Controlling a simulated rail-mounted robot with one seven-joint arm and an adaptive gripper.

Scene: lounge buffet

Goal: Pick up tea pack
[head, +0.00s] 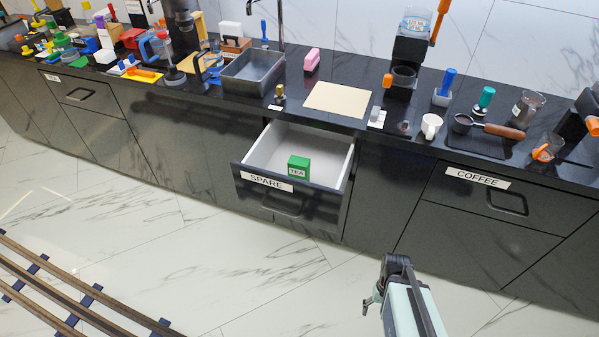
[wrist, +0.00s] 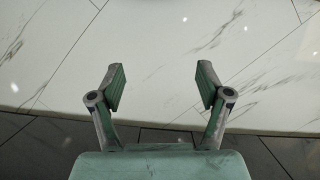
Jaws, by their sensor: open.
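A green tea pack (head: 299,165) with a white TEA label stands inside the open drawer marked SPARE (head: 265,181). The drawer is pulled out below the counter, and its white inside is otherwise empty where I can see it. My gripper (head: 370,300) is low in front of the cabinets, to the right of and below the drawer in the head view, apart from the pack. In the wrist view my gripper (wrist: 160,88) is open, with nothing between its fingers. The tea pack is not in the wrist view.
The dark counter above the drawer carries a sink (head: 253,75), a beige board (head: 338,100), a white mug (head: 431,125) and coffee tools. A closed COFFEE drawer (head: 478,190) is at right. Rails (head: 70,290) lie at lower left. The marble floor before the drawer is clear.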

